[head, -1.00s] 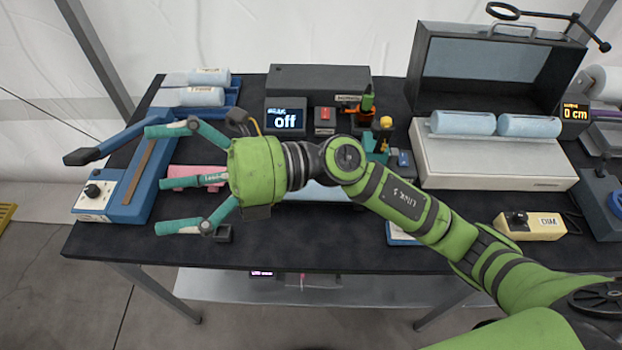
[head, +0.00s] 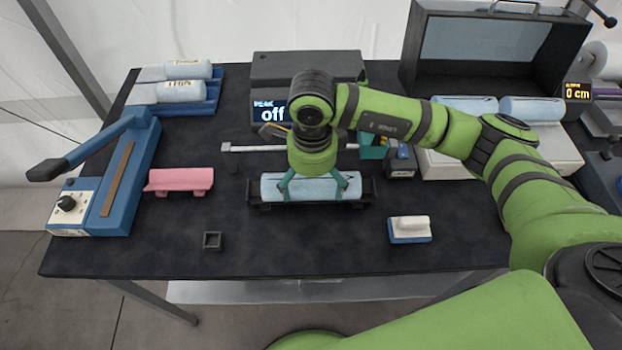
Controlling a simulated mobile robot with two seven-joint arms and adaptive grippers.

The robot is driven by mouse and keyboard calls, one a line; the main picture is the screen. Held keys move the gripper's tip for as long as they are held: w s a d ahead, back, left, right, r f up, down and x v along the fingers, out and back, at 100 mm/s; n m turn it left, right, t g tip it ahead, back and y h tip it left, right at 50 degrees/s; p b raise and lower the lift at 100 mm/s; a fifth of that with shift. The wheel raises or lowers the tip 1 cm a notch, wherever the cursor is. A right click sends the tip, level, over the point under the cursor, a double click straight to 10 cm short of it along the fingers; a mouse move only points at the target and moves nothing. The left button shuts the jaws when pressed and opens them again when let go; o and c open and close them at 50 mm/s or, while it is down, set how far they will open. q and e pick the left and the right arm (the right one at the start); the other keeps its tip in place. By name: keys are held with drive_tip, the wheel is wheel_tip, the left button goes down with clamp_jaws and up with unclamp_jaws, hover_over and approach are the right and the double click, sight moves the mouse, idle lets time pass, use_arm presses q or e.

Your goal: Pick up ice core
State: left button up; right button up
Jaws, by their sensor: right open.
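A pale blue ice core (head: 316,193) lies lengthwise in a black cradle (head: 262,207) at the middle of the table. My right gripper (head: 313,187) points down over this core, with its teal fingers open and spread at the core's sides. I cannot tell whether the fingers touch it. Two more pale cores, one of them at the right (head: 532,109), lie on the white front of the open grey case (head: 548,145). Wrapped cores (head: 183,91) lie in a blue tray (head: 213,92) at the back left. My left gripper is out of view.
A blue lever device (head: 133,180) stands at the left beside a pink holder (head: 180,180). A small dark square cup (head: 212,241) and a white-and-blue block (head: 409,230) sit near the front. A display (head: 272,112) reads "off". The front table is mostly clear.

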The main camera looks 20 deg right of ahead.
drive_tip(key=shift+a+f, duration=0.1)
drive_tip(key=shift+f, duration=1.3)
drive_tip(key=c, duration=1.6)
drive_tip(key=shift+o, duration=0.2)
